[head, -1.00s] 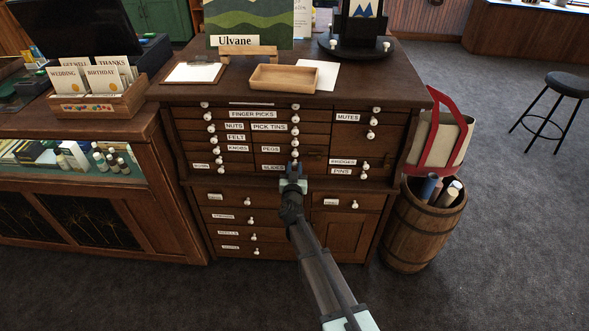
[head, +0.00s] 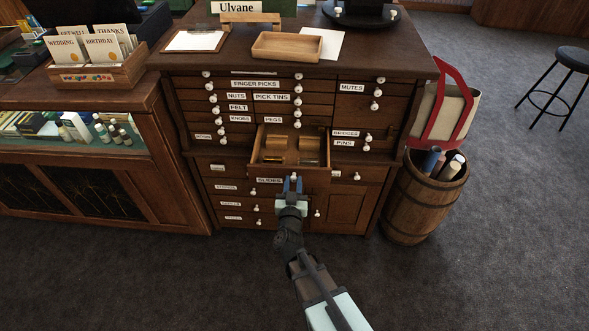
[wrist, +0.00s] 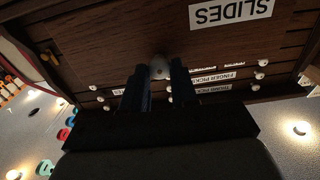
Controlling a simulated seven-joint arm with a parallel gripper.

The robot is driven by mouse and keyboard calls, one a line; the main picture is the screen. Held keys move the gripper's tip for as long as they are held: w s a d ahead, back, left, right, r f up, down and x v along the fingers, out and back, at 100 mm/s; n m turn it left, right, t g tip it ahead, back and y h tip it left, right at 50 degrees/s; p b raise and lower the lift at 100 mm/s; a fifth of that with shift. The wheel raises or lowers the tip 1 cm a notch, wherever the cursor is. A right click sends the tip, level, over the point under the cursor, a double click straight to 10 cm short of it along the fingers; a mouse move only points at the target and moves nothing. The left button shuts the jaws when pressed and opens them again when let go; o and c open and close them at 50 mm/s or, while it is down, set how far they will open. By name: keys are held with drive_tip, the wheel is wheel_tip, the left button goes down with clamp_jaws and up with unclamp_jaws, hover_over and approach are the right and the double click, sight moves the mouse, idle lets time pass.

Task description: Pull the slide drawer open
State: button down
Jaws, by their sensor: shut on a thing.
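The slides drawer (head: 268,180) stands pulled out from the middle of the wooden cabinet (head: 345,215), and its inside shows from above with wooden dividers and slide pieces in it. Its label also shows in the wrist view (wrist: 231,12), upside down. My gripper (head: 292,184) is at the drawer's front, shut on its white knob (wrist: 159,68). In the wrist view, the two dark fingers stand on either side of the knob. In the head view, the fingers hide part of the knob.
Other closed drawers with white knobs surround it, such as the finger picks drawer (head: 255,84). A wooden tray (head: 287,46) and a clipboard (head: 196,40) lie on top. A barrel (head: 424,205) with rolls stands at the right. The floor (head: 480,260) in front is clear.

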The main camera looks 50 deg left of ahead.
drive_tip(key=shift+v, duration=1.9)
drive_tip(key=c, duration=0.9)
unclamp_jaws()
drive_tip(key=v, duration=0.7)
drive_tip(key=shift+s+d, duration=0.2)
